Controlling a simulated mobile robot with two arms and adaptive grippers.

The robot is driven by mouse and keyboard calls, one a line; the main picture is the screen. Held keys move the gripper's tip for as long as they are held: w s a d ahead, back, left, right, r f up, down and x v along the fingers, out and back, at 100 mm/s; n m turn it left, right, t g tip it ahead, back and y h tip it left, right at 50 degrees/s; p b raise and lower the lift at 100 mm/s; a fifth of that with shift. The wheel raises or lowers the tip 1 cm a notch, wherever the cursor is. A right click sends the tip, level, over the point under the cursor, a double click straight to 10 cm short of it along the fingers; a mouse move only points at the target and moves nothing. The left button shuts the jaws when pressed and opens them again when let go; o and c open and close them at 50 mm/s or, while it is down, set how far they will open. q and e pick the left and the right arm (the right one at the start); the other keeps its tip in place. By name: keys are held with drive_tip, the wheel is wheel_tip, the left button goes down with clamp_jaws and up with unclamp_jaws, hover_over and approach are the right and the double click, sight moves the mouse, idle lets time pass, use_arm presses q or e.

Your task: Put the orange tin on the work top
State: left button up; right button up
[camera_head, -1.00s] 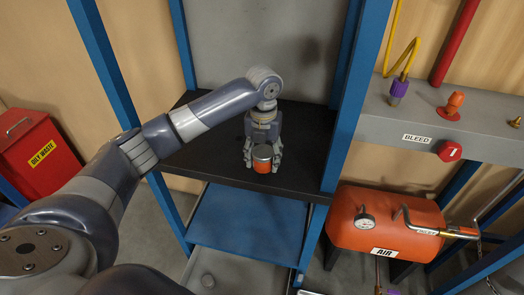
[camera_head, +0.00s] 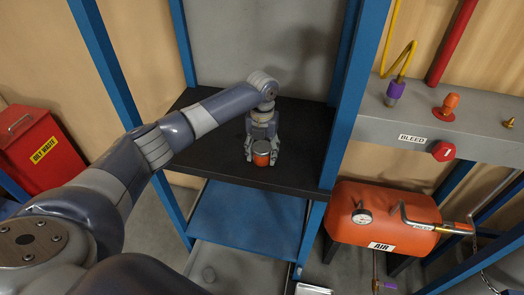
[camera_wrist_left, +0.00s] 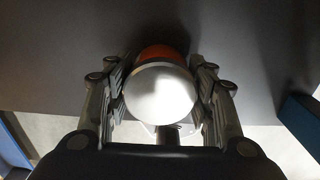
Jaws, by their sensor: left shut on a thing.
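The orange tin (camera_head: 261,158) has a grey lid and is upright between the fingers of my left gripper (camera_head: 262,155). The gripper is shut on it. The dark work top (camera_head: 308,130) lies under the tin, between blue posts. I cannot tell whether the tin's base touches it. In the left wrist view the tin's pale round lid (camera_wrist_left: 160,92) fills the space between the fingers (camera_wrist_left: 160,100), with a strip of orange showing beyond it. The dark top (camera_wrist_left: 250,40) shows behind it. My right gripper is not in view.
Blue posts (camera_head: 352,100) frame the work top on both sides. A blue shelf (camera_head: 245,215) sits below. An orange air tank (camera_head: 385,222) and a grey panel with valves (camera_head: 440,125) stand right. A red oily waste bin (camera_head: 42,150) stands left. The work top right of the tin is clear.

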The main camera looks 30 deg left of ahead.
sight(262, 147)
use_arm(q)
drive_tip(key=shift+f, duration=0.15)
drive_tip(key=o, duration=1.2)
wheel_tip(262, 147, up, 12)
drive_tip(key=b, duration=0.3)
drive_tip(key=shift+r, duration=0.2)
drive_tip(key=shift+s+f, duration=0.1)
